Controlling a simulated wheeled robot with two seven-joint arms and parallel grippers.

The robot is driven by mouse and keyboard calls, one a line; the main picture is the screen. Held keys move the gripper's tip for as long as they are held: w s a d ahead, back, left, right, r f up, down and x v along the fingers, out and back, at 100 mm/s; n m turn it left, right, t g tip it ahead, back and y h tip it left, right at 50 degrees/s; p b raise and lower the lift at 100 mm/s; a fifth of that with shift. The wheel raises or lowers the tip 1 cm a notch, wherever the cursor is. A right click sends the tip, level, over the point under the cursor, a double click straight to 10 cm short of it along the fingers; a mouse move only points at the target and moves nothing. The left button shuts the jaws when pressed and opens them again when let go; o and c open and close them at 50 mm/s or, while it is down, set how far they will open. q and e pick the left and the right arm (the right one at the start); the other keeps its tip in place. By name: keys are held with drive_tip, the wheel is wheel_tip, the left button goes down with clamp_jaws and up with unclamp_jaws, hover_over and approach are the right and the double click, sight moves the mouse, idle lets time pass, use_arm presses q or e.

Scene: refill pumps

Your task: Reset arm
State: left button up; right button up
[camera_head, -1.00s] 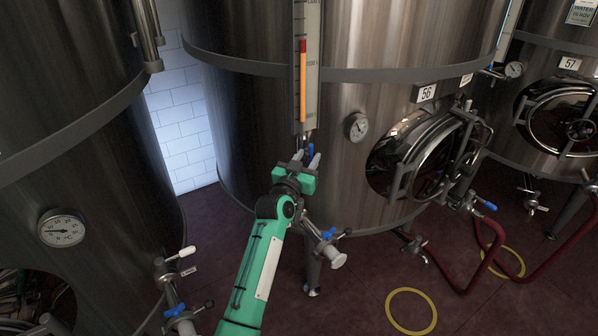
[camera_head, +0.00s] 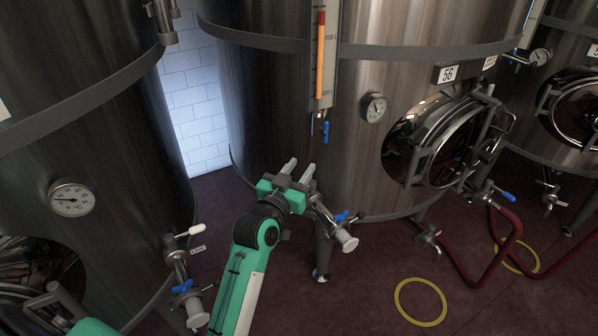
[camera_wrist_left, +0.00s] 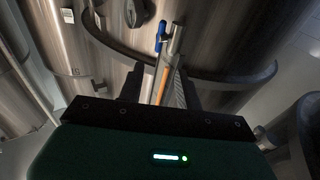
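My left gripper (camera_head: 299,167), on a green and black arm, is open and empty in the head view. It is in front of the middle steel tank (camera_head: 275,110), below and left of the blue valve handle (camera_head: 326,132) under the tank's level gauge (camera_head: 322,62). A clear gap separates the fingers from the handle, which hangs upright. In the left wrist view the dark fingers (camera_wrist_left: 160,88) stand apart, and the blue handle (camera_wrist_left: 160,35) and gauge (camera_wrist_left: 163,85) show beyond and between them.
A lower valve with a blue handle (camera_head: 342,216) juts from the middle tank right of my gripper. Another valve (camera_head: 182,287) juts from the left tank (camera_head: 95,140) beside my arm. A red hose (camera_head: 485,265) lies at right. Dark red floor (camera_head: 370,295) is open in front.

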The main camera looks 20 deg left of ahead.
idle(0.3)
use_arm(q)
wheel_tip(320, 180, down, 25)
drive_tip(key=d+g, duration=0.2)
drive_tip(key=g, duration=0.3)
drive_tip(key=s+f+g, duration=0.1)
drive_tip(key=s+f, duration=0.3)
drive_tip(key=f, duration=0.4)
drive_tip(key=s+d+f+g, duration=0.1)
drive_tip(key=s+f+g, duration=0.15)
drive_tip(key=f, duration=0.45)
drive_tip(key=s+f+g, duration=0.1)
drive_tip(key=s+f, duration=0.3)
drive_tip(key=f, duration=0.4)
drive_tip(key=s+a+f+m+g, duration=0.1)
drive_tip(key=s+f+g, duration=0.3)
drive_tip(key=s+f, duration=1.45)
drive_tip(key=s+a+f+g, duration=0.1)
drive_tip(key=s+f, duration=0.1)
drive_tip(key=s, duration=0.6)
drive_tip(key=s+a+f+g+y, duration=0.1)
drive_tip(key=s+a+f+g, duration=0.1)
drive_tip(key=s, duration=0.7)
drive_tip(key=s+a+f+g, duration=0.1)
drive_tip(key=s+f, duration=0.2)
drive_tip(key=s, duration=0.6)
drive_tip(key=shift+a+m+g, duration=0.15)
drive_tip(key=shift+m+g, duration=0.15)
drive_tip(key=shift+g, duration=0.05)
